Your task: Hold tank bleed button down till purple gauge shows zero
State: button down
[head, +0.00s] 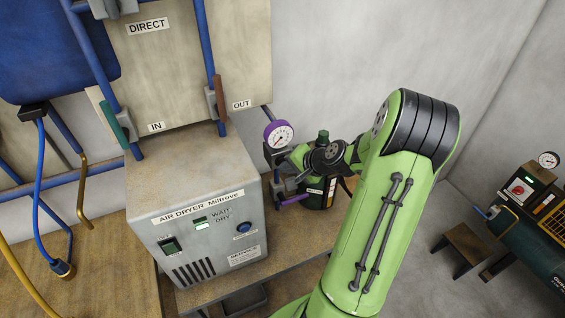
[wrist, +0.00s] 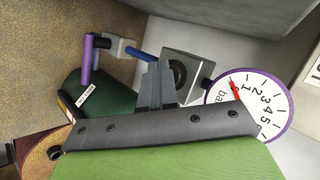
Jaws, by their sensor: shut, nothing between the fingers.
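The purple gauge (head: 279,135) sits above a small grey fitting beside the air dryer. In the wrist view its white dial (wrist: 262,105) has a red needle near the 1; the zero is not clear. A grey block with a dark round centre (wrist: 178,72) is beside the gauge; I cannot tell whether this is the bleed button. My gripper (wrist: 157,70) is shut and empty, its fingertips overlapping that block's edge in view; contact cannot be told. A dark green tank (wrist: 105,118) lies left of the fingers.
The air dryer (head: 195,205) stands on the bench at left, close to my wrist. A compressor (head: 535,235) with another gauge is at far right.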

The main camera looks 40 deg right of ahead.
jog(key=shift+s+a, duration=0.25)
jog(key=shift+s, duration=0.5)
jog(key=s, duration=0.2)
jog(key=s+a+b, duration=0.1)
jog(key=s, duration=0.1)
jog(key=shift+s+a, duration=0.2)
jog(key=shift+s, duration=0.2)
